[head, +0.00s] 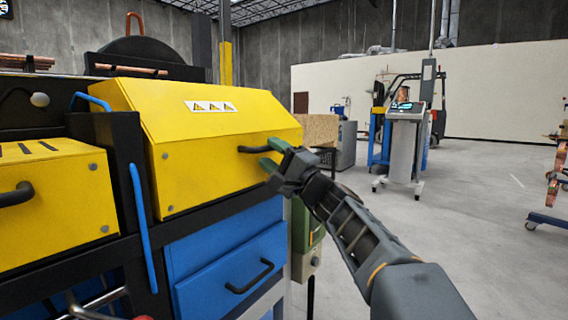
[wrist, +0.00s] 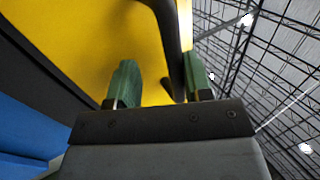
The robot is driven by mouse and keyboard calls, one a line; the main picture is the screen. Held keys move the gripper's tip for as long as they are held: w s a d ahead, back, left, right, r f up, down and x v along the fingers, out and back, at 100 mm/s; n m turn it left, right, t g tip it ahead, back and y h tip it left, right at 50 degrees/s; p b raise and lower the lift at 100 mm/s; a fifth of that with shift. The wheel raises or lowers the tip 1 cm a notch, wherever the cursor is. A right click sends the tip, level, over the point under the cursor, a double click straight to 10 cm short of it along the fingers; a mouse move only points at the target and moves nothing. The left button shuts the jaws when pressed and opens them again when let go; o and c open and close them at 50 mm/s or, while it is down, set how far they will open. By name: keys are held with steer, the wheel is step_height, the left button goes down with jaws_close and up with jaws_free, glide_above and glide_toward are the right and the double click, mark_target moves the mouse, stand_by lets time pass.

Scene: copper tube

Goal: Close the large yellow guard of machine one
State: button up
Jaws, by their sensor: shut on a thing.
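The large yellow guard (head: 205,130) of the machine is on the left in the head view, with a warning label on its sloping top. It is down over the machine, with its lower edge close above the dark frame; I cannot tell whether it is fully seated. Its black handle (head: 252,149) sticks out near its right end. My gripper (head: 271,153) has its green fingers shut on this handle. In the wrist view the fingers (wrist: 160,82) stand either side of the dark handle (wrist: 172,35), with the yellow guard (wrist: 95,40) behind. The exact contact is partly hidden.
A smaller yellow guard (head: 55,195) with its own black handle is at the left. A blue drawer front (head: 225,270) is below the large guard. A control console (head: 402,140) stands farther back. Open grey floor (head: 470,210) is on the right.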

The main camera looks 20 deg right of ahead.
steer(key=p+v, duration=0.1)
steer(key=v, duration=1.2)
steer(key=shift+s+d+f+p, duration=0.15)
steer(key=shift+s+d+p, duration=0.1)
steer(key=shift+p, duration=0.1)
